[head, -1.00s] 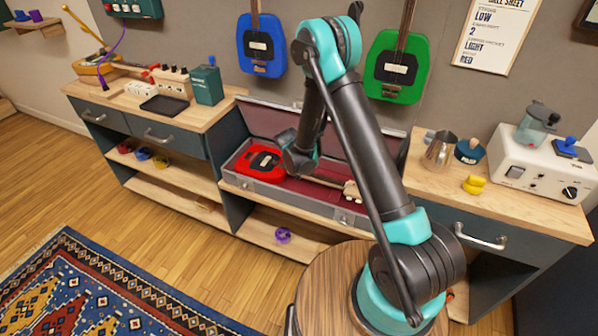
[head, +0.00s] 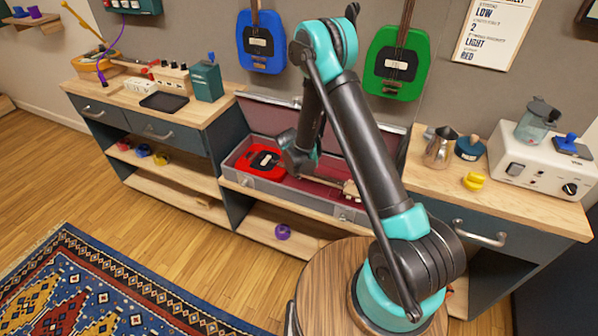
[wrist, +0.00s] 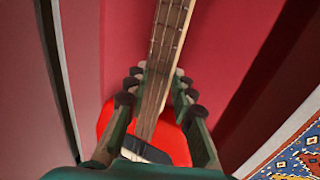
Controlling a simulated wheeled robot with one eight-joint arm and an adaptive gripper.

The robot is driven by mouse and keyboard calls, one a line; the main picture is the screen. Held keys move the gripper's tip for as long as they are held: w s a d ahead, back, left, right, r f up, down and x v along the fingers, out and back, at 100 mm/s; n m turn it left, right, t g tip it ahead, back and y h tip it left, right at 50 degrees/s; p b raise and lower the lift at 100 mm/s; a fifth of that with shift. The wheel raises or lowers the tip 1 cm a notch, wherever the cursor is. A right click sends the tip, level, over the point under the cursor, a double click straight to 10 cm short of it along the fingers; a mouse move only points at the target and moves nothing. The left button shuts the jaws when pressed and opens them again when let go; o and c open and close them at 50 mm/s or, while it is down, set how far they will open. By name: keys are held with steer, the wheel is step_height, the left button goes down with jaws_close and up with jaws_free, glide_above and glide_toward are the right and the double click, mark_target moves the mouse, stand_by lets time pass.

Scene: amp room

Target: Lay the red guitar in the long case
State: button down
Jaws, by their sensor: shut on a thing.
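The red guitar (head: 257,163) lies along the inside of the long grey case (head: 285,193), its body at the left end and its pale headstock (head: 351,190) towards the right. The case stands open, with a dark red lining and its lid tipped back. My gripper reaches down into the case; its fingertips are hidden in the head view. In the wrist view my gripper (wrist: 160,92) is shut around the guitar's neck (wrist: 168,50), fingers on both sides, with the red body (wrist: 178,148) partly visible below. I cannot tell whether the guitar's underside touches the lining.
A blue guitar (head: 261,46) and a green guitar (head: 397,66) hang on the wall behind. Counters with small items flank the case. A white machine (head: 541,165) stands at the right.

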steer(key=c, duration=1.2)
jaws_free()
steer(key=v, duration=1.2)
steer(key=s+d+r+m, duration=0.35)
steer(key=d+r, duration=0.25)
steer(key=d, duration=0.2)
steer(key=s+d+r+m, duration=0.3)
steer(key=s+d+r, duration=0.2)
steer(key=d, duration=0.3)
steer(key=s+d+r+m, duration=0.1)
steer(key=s+d+m, duration=0.2)
steer(key=s+d, duration=0.2)
steer(key=s+d+r+m+y, duration=0.1)
steer(key=s+d+m, duration=0.3)
steer(key=s, duration=0.8)
steer(key=shift+s+d+y, duration=0.15)
steer(key=shift+d+y, duration=0.15)
steer(key=shift+d, duration=0.5)
